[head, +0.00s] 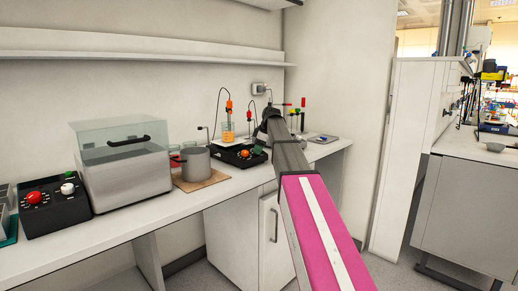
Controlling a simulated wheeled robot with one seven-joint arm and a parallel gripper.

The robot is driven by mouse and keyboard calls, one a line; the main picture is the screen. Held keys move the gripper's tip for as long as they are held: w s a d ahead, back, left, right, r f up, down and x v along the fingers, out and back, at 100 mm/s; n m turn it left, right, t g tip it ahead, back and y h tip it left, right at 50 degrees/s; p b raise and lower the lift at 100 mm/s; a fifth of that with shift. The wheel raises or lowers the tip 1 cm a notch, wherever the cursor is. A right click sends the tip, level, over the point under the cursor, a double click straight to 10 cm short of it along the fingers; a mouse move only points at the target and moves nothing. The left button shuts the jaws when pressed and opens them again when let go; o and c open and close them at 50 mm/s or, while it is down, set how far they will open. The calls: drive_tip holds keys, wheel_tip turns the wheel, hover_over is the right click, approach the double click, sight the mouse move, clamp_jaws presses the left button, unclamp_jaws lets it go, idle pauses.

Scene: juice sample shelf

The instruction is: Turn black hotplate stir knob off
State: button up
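A black hotplate (232,155) stands on the bench with an orange knob (244,154) and a green knob (257,149) on its front. The knob labels are too small to read, so I cannot tell which one is for stirring. A beaker of orange liquid (228,134) stands on its plate, with an orange-topped probe above it. My gripper (264,131) is at the hotplate's right end, close to the green knob. Its fingers are small and dark, and I cannot tell whether they touch a knob or how wide they are.
A grey pot (196,160) on a brown board (201,180) stands left of the hotplate. Further left are a clear-lidded box (126,170) and a black unit (54,211) with red and white knobs. Several coloured-top tubes (297,117) stand behind my arm. The bench's front strip (130,228) is clear.

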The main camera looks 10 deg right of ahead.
drive_tip(key=v, duration=1)
drive_tip(key=shift+d+r, duration=0.2)
drive_tip(key=shift+r, duration=0.15)
drive_tip(key=shift+s, duration=0.2)
